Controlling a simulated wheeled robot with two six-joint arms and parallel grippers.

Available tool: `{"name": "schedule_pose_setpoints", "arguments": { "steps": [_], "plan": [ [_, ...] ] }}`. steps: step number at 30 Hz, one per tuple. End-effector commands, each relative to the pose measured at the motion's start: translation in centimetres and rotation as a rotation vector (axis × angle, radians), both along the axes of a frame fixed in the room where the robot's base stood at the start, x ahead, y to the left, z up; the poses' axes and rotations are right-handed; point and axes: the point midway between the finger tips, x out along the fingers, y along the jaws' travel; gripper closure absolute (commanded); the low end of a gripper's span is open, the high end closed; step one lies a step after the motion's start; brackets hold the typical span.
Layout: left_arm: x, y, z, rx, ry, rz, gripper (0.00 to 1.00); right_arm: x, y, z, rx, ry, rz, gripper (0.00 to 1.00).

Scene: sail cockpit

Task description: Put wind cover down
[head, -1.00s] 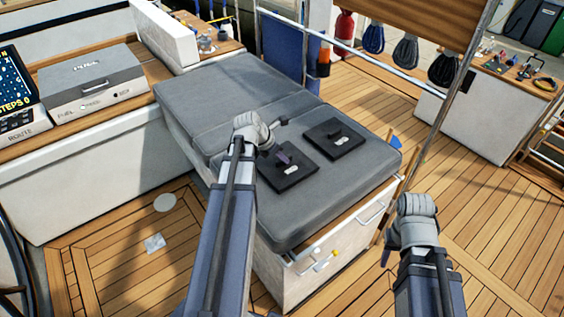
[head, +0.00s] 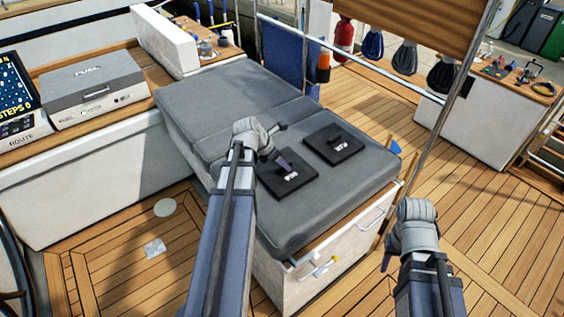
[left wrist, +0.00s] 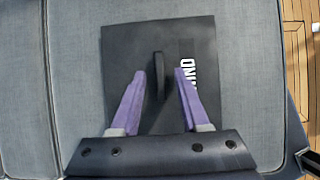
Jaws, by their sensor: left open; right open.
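The wind cover (head: 272,187) is a flat black square plate with an upright handle and a white label. It lies on the grey cushion (head: 225,92). In the left wrist view the cover (left wrist: 120,50) shows part of the label, ending in "IND". My left gripper (head: 284,165) is open over the cover. In the left wrist view its purple fingers (left wrist: 159,75) stand on either side of the handle, with gaps visible. My right gripper (head: 387,258) hangs open and empty to the right of the cushion's box, its fingers mostly hidden.
A second black plate with a handle (head: 322,156) lies right beside the wind cover on the cushion. The white locker (head: 300,290) under the cushion has handles on its front. A metal pole (head: 432,140) stands at the right. Open wooden deck (head: 480,225) lies further right.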

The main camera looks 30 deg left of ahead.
Motion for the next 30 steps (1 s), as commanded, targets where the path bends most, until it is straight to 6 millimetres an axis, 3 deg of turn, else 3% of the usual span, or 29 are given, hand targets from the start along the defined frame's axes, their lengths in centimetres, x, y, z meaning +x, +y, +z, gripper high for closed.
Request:
{"name": "schedule_pose_setpoints", "arguments": {
  "steps": [6,15,21,30],
  "plan": [
    [-1.8,0.7,3.9,0.000,0.000,0.002,0.55,0.0,0.0,3.9,0.000,0.000,0.000,0.55],
    [-4.1,1.6,8.1,-0.001,0.000,0.002,0.55,0.0,0.0,8.0,0.000,0.000,-0.001,0.55],
    [-5.0,2.1,9.5,-0.001,0.000,0.002,0.55,0.0,0.0,9.5,0.000,0.000,-0.001,0.55],
    [-5.4,2.3,10.0,0.000,0.000,0.000,0.55,0.0,0.0,10.0,0.000,0.000,-0.001,0.55]
  ]
}}
